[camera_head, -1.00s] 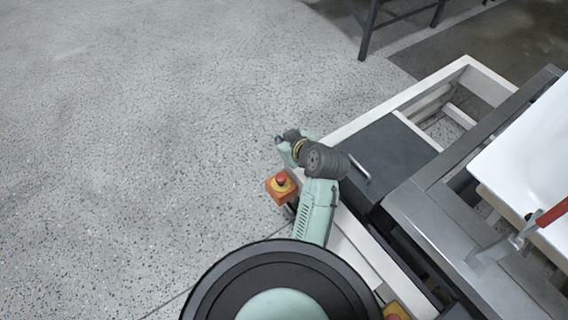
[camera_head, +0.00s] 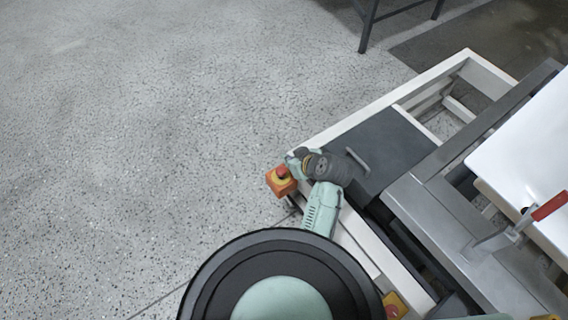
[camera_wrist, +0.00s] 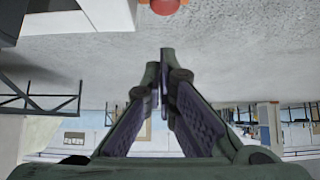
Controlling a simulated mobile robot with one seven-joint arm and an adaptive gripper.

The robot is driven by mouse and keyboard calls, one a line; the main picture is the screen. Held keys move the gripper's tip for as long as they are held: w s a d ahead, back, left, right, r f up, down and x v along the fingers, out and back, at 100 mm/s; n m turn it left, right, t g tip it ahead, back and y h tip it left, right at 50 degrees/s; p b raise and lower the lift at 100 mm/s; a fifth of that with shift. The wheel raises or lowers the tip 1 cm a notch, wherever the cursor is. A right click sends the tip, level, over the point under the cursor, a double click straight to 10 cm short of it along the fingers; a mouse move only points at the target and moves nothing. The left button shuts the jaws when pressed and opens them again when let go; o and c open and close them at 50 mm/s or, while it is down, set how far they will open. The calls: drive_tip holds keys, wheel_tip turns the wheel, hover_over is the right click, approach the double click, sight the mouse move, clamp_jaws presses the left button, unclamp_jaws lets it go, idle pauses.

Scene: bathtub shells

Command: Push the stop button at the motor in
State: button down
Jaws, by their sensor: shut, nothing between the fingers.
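A red stop button (camera_head: 282,171) sits on a yellow and orange box at the left end of the white frame in the head view. It also shows upside down, cut off by the top edge, in the wrist view (camera_wrist: 164,5). My gripper (camera_wrist: 160,62) is shut and empty, its fingertips close together, with the button beyond them in the picture. In the head view my arm's end is just right of and above the button box, and the fingers are too small to make out. A contact between fingers and button cannot be seen.
A second orange and yellow box with a red button (camera_head: 393,306) is at the bottom. A dark panel with a handle (camera_head: 358,158) lies right of my arm. A white tub (camera_head: 530,150) and a red-handled clamp (camera_head: 549,206) are further right. The floor at left is clear.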

sight(284, 171)
drive_tip(key=x, duration=0.4)
wheel_tip(284, 171, down, 2)
drive_tip(key=shift+f+p, duration=0.25)
drive_tip(key=shift+p, duration=0.05)
drive_tip(key=shift+f, duration=0.8)
drive_tip(key=shift+f, duration=0.1)
